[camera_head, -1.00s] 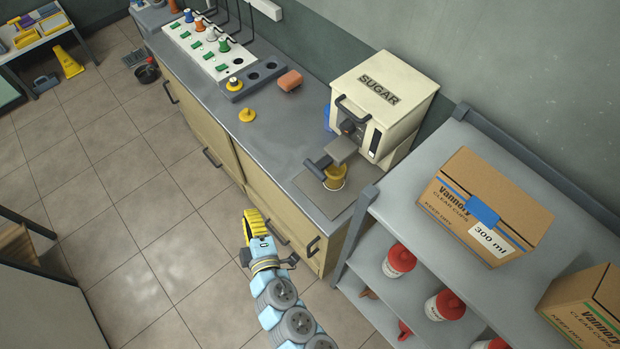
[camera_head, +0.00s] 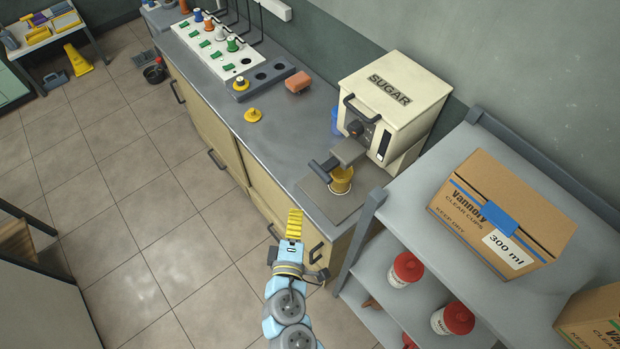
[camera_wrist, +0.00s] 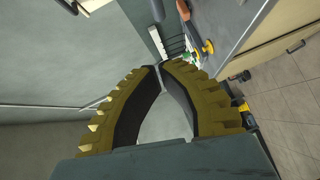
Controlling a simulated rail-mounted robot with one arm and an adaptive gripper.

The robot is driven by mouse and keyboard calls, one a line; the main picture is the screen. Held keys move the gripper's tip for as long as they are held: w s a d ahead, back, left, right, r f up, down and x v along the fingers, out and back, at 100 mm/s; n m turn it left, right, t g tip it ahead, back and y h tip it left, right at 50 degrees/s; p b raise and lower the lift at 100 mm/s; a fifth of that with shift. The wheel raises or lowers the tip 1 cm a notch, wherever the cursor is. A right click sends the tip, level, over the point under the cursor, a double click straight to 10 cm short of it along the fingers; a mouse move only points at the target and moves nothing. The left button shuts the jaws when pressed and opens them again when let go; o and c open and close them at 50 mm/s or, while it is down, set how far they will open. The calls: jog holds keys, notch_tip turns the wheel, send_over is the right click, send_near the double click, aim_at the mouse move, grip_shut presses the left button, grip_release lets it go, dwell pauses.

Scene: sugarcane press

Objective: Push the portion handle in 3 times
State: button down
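The cream sugar dispenser (camera_head: 393,100) stands on the counter near its right end. A grey block (camera_head: 347,150) sticks out of its front, below a dark round knob. A dark-handled piece with a yellow cup (camera_head: 341,181) sits below the block. I cannot tell for certain which of these parts is the portion handle. My gripper (camera_head: 295,213), with yellow ribbed fingers, is in front of the counter, left of and nearer than the cup, apart from the dispenser. In the wrist view the fingertips (camera_wrist: 159,67) meet with nothing between them. The dispenser is not recognisable there.
A grey shelf (camera_head: 412,222) with a cardboard box (camera_head: 505,208) and red-capped jars stands close on the right. Open floor lies left of the counter.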

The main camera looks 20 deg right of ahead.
jog(key=shift+w+d, duration=0.1)
jog(key=p, duration=0.2)
send_near(312, 166)
jog(key=w, duration=0.4)
jog(key=shift+w+d+f, duration=0.15)
jog(key=shift+w+d, duration=0.1)
jog(key=shift+d, duration=0.25)
jog(key=shift+w+d+f, duration=0.2)
jog(key=shift+w+d, duration=0.05)
jog(key=shift+d, duration=0.25)
jog(key=shift+w+d+f, duration=0.15)
jog(key=shift+d, duration=0.3)
